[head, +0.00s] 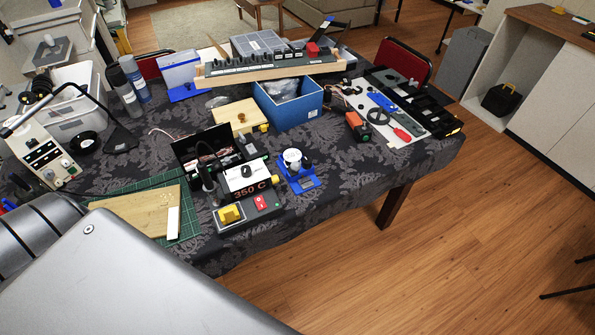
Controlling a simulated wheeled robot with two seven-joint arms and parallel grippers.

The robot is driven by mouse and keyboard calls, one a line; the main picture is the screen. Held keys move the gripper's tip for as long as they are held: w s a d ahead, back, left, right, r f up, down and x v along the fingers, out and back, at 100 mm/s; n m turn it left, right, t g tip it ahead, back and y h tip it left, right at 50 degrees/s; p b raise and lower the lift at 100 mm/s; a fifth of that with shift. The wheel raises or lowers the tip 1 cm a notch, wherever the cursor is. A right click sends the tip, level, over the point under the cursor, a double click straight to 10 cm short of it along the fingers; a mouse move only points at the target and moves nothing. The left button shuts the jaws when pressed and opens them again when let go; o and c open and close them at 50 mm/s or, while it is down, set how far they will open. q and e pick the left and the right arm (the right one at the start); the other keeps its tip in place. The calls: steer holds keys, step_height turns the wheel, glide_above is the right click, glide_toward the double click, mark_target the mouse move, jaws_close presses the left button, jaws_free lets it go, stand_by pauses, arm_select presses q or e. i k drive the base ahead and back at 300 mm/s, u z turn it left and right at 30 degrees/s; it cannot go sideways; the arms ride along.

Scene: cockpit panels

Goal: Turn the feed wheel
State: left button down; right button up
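No part is clearly recognisable as the feed wheel. A blue stand (303,182) at the front edge of the table carries a round white part (292,156) with a dark centre, and I cannot tell whether that is a wheel. Left of it stands a white and black device (243,177) marked "350 C". A black round part (83,142) lies at the table's left, beside a white control box (42,150). Neither of my grippers shows. Large grey parts of my own body cover the lower left.
The table (330,205) has a dark patterned cloth. A green mat (188,228) with a wooden board (140,208) lies at front left. A blue box (290,117), a wooden tool rack (270,70) and a tool panel (395,120) stand behind.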

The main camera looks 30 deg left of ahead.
mark_target(307, 162)
steer(key=k, duration=1.2)
steer(key=z, duration=0.75)
steer(key=i, duration=1.5)
steer(key=u, duration=0.75)
